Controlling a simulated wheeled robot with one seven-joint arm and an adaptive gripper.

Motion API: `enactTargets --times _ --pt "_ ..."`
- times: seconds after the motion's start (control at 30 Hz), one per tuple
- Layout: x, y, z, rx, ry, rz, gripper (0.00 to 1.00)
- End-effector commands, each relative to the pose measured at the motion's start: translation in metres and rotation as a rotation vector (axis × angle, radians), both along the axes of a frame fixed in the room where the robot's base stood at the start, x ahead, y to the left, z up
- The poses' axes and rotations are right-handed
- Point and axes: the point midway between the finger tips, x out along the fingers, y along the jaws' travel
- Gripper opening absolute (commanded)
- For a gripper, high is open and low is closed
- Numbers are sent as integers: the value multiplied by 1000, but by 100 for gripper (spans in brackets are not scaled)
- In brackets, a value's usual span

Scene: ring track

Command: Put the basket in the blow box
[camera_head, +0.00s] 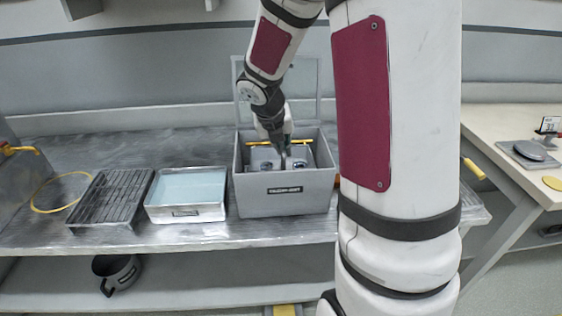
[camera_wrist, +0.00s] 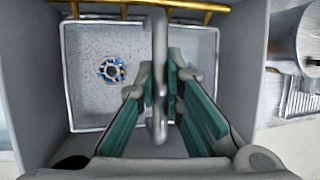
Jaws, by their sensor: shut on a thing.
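The blow box is a grey open-topped box (camera_head: 284,197) with a dark label on its front, standing on the bench. Its clear-paned lid (camera_head: 305,85) stands raised at the back. My gripper (camera_head: 286,150) reaches down into the box. In the wrist view, its teal fingers (camera_wrist: 160,100) are shut on the grey upright handle of the basket. The basket (camera_wrist: 85,120) is a pale, speckled, rimmed container inside the box walls. A small blue-and-dark ring (camera_wrist: 112,70) lies in it. The fingers hide part of the basket. I cannot tell whether its underside touches the box floor.
A yellow bar (camera_head: 258,143) crosses the box near its back; it also shows in the wrist view (camera_wrist: 190,5). Left of the box are a shallow tray of pale blue liquid (camera_head: 190,188) and a dark rack (camera_head: 112,195). A black pot (camera_head: 117,272) is on the lower shelf.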

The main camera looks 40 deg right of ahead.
Motion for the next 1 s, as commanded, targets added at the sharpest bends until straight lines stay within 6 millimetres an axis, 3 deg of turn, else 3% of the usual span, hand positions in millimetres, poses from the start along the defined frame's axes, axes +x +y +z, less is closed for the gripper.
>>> enactTargets --times 0.03,0.2,0.63,0.67,0.73,1.0 --pt "1 1 -12 1 3 0 0" --pt "1 0 -34 0 2 2 0" --pt "0 0 -39 0 0 0 0" --pt "0 0 -39 1 2 0 16" --pt "0 0 -39 1 2 0 29" --pt "0 0 -38 1 1 0 29"
